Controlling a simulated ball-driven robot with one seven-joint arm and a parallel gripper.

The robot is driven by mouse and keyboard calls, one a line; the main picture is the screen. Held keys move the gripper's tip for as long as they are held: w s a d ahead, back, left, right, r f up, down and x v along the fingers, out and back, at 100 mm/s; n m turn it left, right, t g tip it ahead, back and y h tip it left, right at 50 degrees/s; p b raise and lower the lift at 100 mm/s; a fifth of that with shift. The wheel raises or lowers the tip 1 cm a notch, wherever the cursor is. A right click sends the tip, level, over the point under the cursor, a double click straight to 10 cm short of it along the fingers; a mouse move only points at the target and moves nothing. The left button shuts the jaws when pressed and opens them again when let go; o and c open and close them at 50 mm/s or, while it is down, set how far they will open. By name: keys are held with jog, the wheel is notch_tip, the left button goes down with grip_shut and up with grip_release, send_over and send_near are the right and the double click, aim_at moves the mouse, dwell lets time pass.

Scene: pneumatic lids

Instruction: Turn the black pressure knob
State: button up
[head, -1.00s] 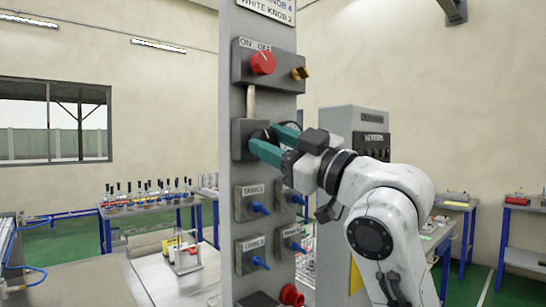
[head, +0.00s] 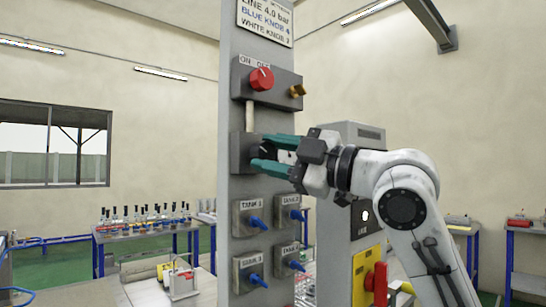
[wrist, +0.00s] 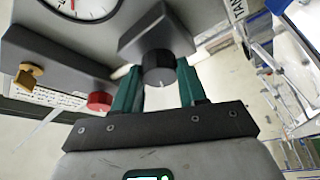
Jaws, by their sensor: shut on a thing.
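The black pressure knob (wrist: 158,70) sticks out of a grey box (wrist: 160,32) in the wrist view. It has a pale mark on its face. In the head view the knob (head: 265,149) is partly hidden on its grey box (head: 240,152) on the tall grey panel. My gripper (head: 260,152) reaches in from the right with its green fingers one above the other. It is shut on the knob, with a finger at either side, as the wrist view also shows.
Above are a red ON/OFF knob (head: 261,79) and a yellow fitting (head: 297,91). Below are blue-handled tank valves (head: 256,222). A sign (head: 266,20) tops the panel. A dial gauge (wrist: 75,6) shows in the wrist view. A grey cabinet (head: 345,132) stands behind my arm.

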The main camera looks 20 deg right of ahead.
dwell(0.3)
jog(key=o, duration=1.1)
jog(key=shift+c, duration=0.2)
jog(key=b+v, duration=0.2)
jog(key=v, duration=0.8)
jog(key=shift+s+d, duration=0.25)
jog(key=shift+s, duration=0.05)
jog(key=shift+f, duration=0.1)
